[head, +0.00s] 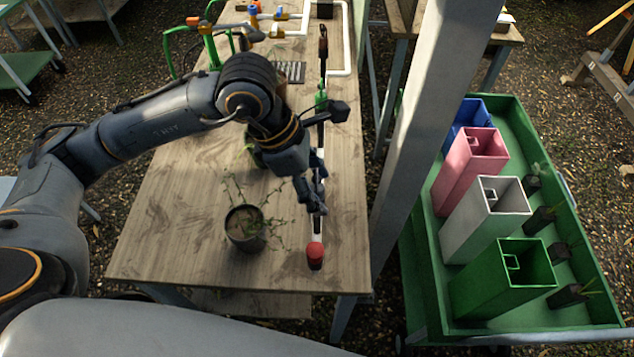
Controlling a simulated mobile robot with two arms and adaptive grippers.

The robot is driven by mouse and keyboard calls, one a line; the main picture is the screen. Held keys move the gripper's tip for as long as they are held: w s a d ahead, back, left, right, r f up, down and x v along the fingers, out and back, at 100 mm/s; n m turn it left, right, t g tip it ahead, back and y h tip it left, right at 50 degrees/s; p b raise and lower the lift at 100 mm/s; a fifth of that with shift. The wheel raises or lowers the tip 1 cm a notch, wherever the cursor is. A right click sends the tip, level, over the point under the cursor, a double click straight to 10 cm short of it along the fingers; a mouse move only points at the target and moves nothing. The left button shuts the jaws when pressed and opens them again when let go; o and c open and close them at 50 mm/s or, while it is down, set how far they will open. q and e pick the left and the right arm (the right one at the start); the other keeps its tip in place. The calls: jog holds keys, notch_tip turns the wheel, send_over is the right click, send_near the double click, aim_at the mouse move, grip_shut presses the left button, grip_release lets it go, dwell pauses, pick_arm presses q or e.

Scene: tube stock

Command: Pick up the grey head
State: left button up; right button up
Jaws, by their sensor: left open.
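My left gripper (313,196) is open above the right side of the wooden table, pointing down toward the near edge. Below and around it runs a row of narrow items, with a white piece (317,232) and a red-capped dark piece (315,256) nearest me. Farther back in the row are a green piece (321,98) and a dark upright piece (323,50). I cannot make out a grey head for certain; the gripper and wrist cover part of the row. I cannot tell whether the fingers touch anything. My right gripper is not in view.
A potted plant (245,232) stands left of the gripper on the table (170,240); another pot is partly behind my arm. White pipes (347,38) and green fittings (207,45) are at the back. A post (425,90) and a green cart (408,270) with tall boxes stand right.

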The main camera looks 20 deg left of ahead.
aim_at(316, 172)
pick_arm(q)
jog(key=c, duration=0.9)
jog(key=shift+c, duration=0.3)
jog(key=shift+r, duration=0.5)
notch_tip(316, 172, up, 2)
jog(key=shift+r+b, duration=0.15)
jog(key=shift+b, duration=0.25)
jog(key=w+a+r+b, duration=0.2)
jog(key=a+r+b, duration=0.3)
jog(key=a+r, duration=0.4)
jog(key=a, duration=0.4)
jog(key=shift+w+a+r, duration=0.35)
jog(key=shift+a+r, duration=0.05)
jog(key=shift+r, duration=0.15)
